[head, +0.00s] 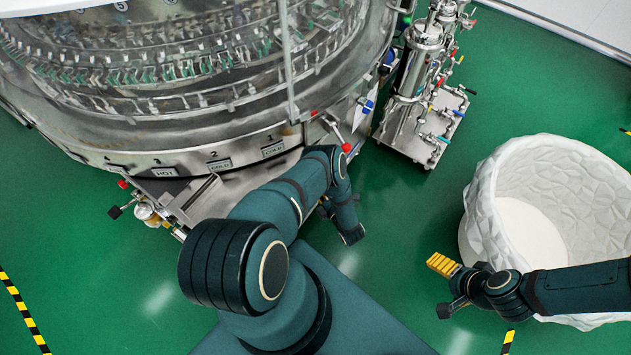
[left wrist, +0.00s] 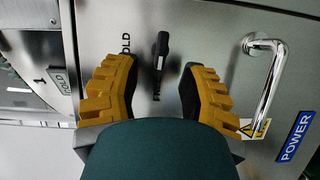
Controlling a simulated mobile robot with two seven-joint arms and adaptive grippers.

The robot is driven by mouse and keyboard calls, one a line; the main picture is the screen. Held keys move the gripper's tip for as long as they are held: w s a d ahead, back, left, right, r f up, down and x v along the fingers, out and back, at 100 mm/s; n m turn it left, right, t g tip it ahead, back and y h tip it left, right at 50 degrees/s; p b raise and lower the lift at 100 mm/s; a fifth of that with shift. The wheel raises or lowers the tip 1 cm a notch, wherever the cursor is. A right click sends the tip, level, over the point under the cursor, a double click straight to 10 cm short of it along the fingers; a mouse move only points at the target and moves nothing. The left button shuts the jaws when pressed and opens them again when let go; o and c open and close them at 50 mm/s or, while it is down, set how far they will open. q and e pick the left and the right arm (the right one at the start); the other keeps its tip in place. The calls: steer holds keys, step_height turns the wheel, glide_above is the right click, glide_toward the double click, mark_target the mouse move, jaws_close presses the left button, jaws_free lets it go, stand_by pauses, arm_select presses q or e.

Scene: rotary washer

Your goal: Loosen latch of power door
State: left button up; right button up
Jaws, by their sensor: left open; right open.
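In the left wrist view, a black latch (left wrist: 160,58) stands on a grey metal panel, the power door (left wrist: 220,30). A blue POWER label (left wrist: 296,136) is at its right. My left gripper (left wrist: 160,88) is open. Its yellow fingers are on either side of the latch in the picture, with no clear contact. In the head view, the left arm hides the latch and most of the left gripper. My right gripper (head: 438,287) is open and empty above the green floor, beside the white basket.
A chrome handle (left wrist: 268,80) sits on the panel right of the fingers. The large rotary washer (head: 210,110) fills the upper left. A piping cart (head: 420,95) and a white basket (head: 485,190) stand on the right. Green floor (head: 400,220) is clear between them.

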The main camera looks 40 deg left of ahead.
arm_select(q)
steer(key=v, duration=0.8)
steer(key=shift+d, duration=0.4)
steer(key=w+d+r+m+t+h, duration=0.1)
steer(key=w+r+m+t+h, duration=0.2)
steer(key=w+m+h, duration=0.5)
steer(key=w+d+r+m+h, duration=0.3)
steer(key=d+r+m+h, duration=0.2)
steer(key=d+m, duration=0.15)
steer(key=s+d+r+m+g+h, duration=0.3)
steer(key=s+d+r+m, duration=0.1)
steer(key=s+r+m, duration=0.3)
steer(key=s+d+r+m+g+h, duration=0.3)
steer(key=s+d+r+m+h, duration=0.1)
steer(key=s+r+m, duration=0.3)
steer(key=s+d+m, duration=0.1)
steer(key=s, duration=0.1)
steer(key=shift+s+r+m+g+h, duration=0.2)
steer(key=shift+s+m+g+h, duration=0.05)
steer(key=shift+m+g+h, duration=0.1)
